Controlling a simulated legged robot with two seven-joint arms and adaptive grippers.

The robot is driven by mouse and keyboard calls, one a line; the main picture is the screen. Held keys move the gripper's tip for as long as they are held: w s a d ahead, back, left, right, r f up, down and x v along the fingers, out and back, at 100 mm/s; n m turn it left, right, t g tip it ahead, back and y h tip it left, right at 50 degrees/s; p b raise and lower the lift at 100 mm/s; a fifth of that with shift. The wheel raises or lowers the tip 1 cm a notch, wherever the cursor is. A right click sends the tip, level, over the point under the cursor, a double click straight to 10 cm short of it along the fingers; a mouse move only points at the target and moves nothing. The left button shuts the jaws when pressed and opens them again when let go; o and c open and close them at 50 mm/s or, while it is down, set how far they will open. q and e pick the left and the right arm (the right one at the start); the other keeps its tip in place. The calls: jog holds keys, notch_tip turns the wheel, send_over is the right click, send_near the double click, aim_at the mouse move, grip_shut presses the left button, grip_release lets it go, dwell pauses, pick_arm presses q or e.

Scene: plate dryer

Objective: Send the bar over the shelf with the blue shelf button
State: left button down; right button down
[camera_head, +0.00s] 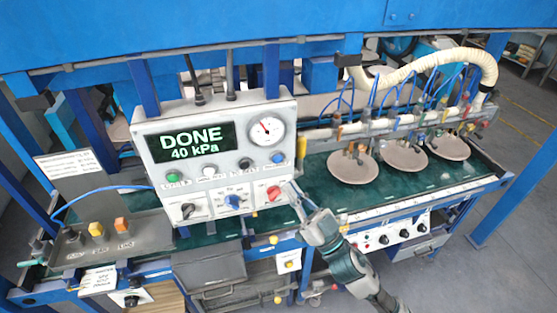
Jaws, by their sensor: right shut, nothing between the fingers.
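The control panel (215,152) stands left of centre, with a screen reading "DONE 40 kPa" and a round gauge. The blue button (277,158) is at the right end of its upper button row, under the gauge; its label is too small to read. My right gripper (290,190) is shut and empty. Its tips are at the panel's lower right, beside the red knob (273,193) and below the blue button. I cannot tell whether they touch the panel. The bar (405,124) with blue hoses runs above the round plates (353,169) at the right. My left gripper is not in view.
Green, white and black buttons share the blue button's row; a black knob (188,210) and blue dial (233,201) sit below. A ribbed cream hose (430,62) arches over the bar. Blue frame posts surround everything.

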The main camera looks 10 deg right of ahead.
aim_at(284, 170)
jog(key=shift+w+a, duration=0.15)
jog(key=shift+w, duration=3.2)
jog(key=shift+w+r, duration=0.1)
jog(key=shift+w, duration=0.2)
